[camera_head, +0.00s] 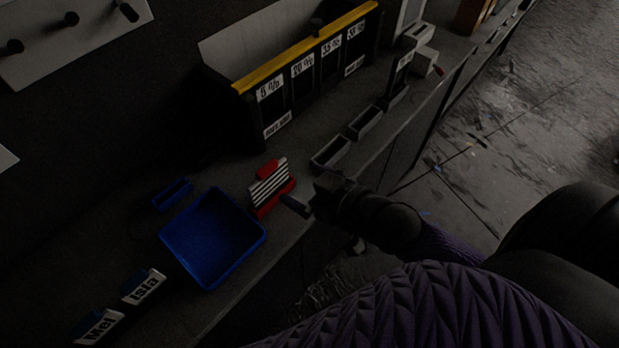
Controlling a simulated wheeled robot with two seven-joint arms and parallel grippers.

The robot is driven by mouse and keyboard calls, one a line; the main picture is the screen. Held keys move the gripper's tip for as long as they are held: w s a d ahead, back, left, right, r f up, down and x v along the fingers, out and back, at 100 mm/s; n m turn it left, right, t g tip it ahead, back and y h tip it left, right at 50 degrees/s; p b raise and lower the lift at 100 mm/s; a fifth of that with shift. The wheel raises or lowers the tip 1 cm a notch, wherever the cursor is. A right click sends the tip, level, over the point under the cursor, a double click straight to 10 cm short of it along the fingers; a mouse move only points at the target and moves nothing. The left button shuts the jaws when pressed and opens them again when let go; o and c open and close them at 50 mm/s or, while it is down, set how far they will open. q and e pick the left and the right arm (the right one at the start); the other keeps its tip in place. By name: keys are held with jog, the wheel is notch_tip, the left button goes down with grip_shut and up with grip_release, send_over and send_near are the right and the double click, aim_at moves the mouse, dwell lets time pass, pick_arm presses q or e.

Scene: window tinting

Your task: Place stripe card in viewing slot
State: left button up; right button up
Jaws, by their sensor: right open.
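The stripe card (268,184), with black and white stripes, stands tilted in a red holder (275,204) on the bench. The holder stands just right of a blue tray. My right gripper (297,207) is open at the right side of the red holder, close to the card. I cannot tell whether a finger touches the holder. A black rack with a yellow top bar (305,47) and percent labels stands behind. I cannot tell which opening is the viewing slot. My left gripper is not in view.
The blue tray (212,238) is empty, with a small blue box (172,194) behind it. Grey bins (331,152) line the bench's front edge. Name blocks (143,287) stand at lower left. The bench drops off to the floor at right.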

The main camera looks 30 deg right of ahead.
jog(key=s+d+f+m+g+h, duration=0.1)
jog(key=s+d+f+g+h, duration=0.2)
jog(key=f, duration=0.7)
jog(key=s+d+f+m+g+h, duration=0.15)
jog(key=s+d+f, duration=0.25)
jog(key=f, duration=0.7)
jog(key=s+a+f+g, duration=0.1)
jog(key=s+f+g, duration=0.1)
jog(key=s+f, duration=0.2)
jog(key=s+a+f+g, duration=0.1)
jog(key=s+f+g, duration=0.2)
jog(key=s, duration=0.6)
jog(key=s+a+f+n+g, duration=0.1)
jog(key=s+a+f+g, duration=0.1)
jog(key=s+f, duration=0.3)
jog(key=s, duration=0.2)
jog(key=shift+s+f, duration=0.25)
jog(key=shift+s, duration=0.05)
jog(key=shift+g, duration=0.25)
